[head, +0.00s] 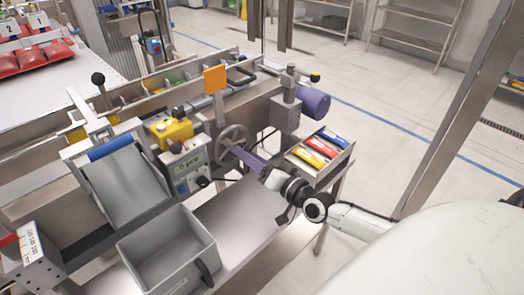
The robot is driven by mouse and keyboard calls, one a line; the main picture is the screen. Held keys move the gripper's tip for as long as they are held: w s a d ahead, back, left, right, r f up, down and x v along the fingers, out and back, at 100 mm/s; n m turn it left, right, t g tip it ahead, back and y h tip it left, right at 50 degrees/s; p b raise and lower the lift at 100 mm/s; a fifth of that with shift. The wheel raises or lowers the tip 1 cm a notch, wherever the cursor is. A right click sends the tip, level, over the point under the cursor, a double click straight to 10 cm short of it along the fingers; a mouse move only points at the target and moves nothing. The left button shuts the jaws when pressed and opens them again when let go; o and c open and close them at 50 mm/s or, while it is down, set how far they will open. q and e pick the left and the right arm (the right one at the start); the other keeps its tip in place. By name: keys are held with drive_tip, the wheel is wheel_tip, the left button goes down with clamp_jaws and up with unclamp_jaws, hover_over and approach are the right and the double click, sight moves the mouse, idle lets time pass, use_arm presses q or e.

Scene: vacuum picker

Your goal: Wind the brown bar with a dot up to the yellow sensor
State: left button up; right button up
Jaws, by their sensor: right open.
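A grey handwheel (232,139) stands on the side of the machine, below an orange square plate (215,79). My right gripper (240,153) reaches in from the right, its purple fingers open at the wheel's lower right rim. I cannot tell whether they touch the wheel. A yellow block (174,131), which may be the yellow sensor, sits left of the wheel, above a grey box with a small display (190,161). I cannot make out a brown bar with a dot. My left gripper is not in view.
A grey open bin (166,250) stands at the front. A tray with red, yellow and blue packs (318,150) lies right of the wheel, close to my right arm. A purple cylinder (314,103) juts out behind it. A chute with a blue roller (109,147) stands left.

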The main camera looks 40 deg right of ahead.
drive_tip(key=s, duration=0.8)
drive_tip(key=shift+d, duration=0.3)
drive_tip(key=shift+s, duration=0.1)
